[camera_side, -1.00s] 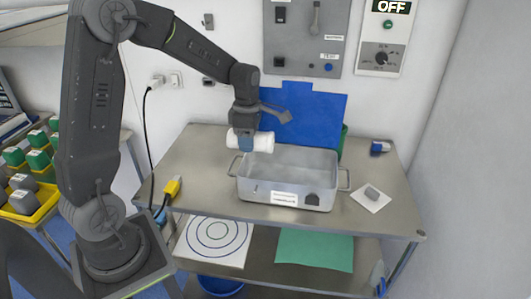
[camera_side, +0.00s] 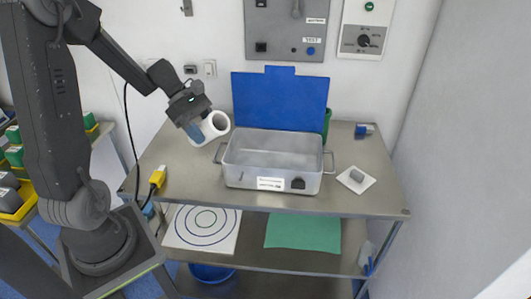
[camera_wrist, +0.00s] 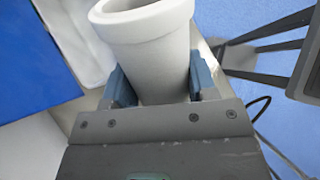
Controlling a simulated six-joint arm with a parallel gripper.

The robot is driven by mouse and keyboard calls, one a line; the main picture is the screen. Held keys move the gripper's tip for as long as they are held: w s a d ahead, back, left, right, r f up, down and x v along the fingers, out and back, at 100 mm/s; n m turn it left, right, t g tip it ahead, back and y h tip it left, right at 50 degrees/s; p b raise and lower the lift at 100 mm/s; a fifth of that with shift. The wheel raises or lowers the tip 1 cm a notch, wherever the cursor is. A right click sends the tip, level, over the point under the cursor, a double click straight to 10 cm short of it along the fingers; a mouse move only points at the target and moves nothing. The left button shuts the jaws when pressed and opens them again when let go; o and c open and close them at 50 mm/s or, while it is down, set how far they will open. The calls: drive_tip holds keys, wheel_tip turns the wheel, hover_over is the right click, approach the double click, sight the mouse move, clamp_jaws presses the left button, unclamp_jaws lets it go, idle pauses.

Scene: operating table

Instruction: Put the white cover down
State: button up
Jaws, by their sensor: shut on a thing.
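The white cover (camera_side: 218,121) is a hollow white cylinder with a rim. In the side view it is tilted, with its open end toward the camera, left of the metal tray. My gripper (camera_side: 193,131) is shut on it from the left. In the wrist view the cover (camera_wrist: 150,50) sits between the two blue fingers of my gripper (camera_wrist: 163,85), its rimmed end pointing away from the palm. I cannot tell whether the cover touches the table (camera_side: 180,180).
The metal tray (camera_side: 245,177) with side handles stands mid-table, before an upright blue panel (camera_side: 280,98). A yellow connector (camera_side: 157,178) lies at the left edge. A grey block on a white square (camera_side: 368,184) lies to the right.

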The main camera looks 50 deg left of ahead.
drive_tip(key=h, duration=0.2)
drive_tip(key=s+a+m+h, duration=0.1)
drive_tip(key=shift+r+h, duration=0.3)
drive_tip(key=s+a+r+n+t+h, duration=0.1)
drive_tip(key=s+a+r+t+h, duration=0.1)
drive_tip(key=a+r+t+h, duration=0.15)
drive_tip(key=shift+t+h, duration=0.25)
drive_tip(key=shift+h, duration=0.7)
drive_tip(key=f, duration=1.5)
drive_tip(key=shift+w+a, duration=0.15)
drive_tip(key=shift+a, duration=0.25)
drive_tip(key=o, duration=1)
